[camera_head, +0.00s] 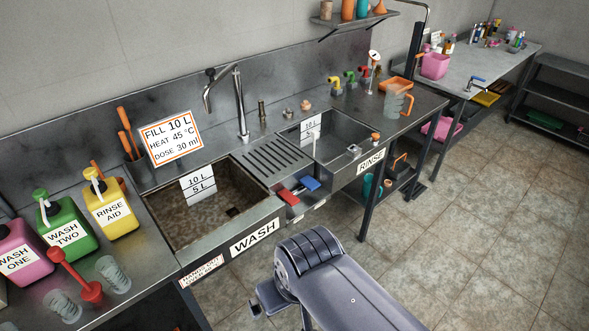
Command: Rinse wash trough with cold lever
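The wash trough (170,207), a square steel basin labelled WASH, is left of centre in the head view. Its bottom looks brown and dirty, with a dark drain (232,211) near the right side; I see no clear water in it. A tall steel tap (240,100) stands behind it, its spout bent to the left. A blue lever (311,184), likely the cold one, sits at the counter's front edge right of the trough, beside a red lever (288,196). No water runs from the tap. My arm fills the bottom middle; my gripper's fingers do not show.
A rinse basin (340,133) lies to the right. Pink, green and yellow bottles (108,208) stand at left with clear cups (115,273) and a red plunger-like tool (80,280). A sign (172,137) leans at the back. The tiled floor at right is open.

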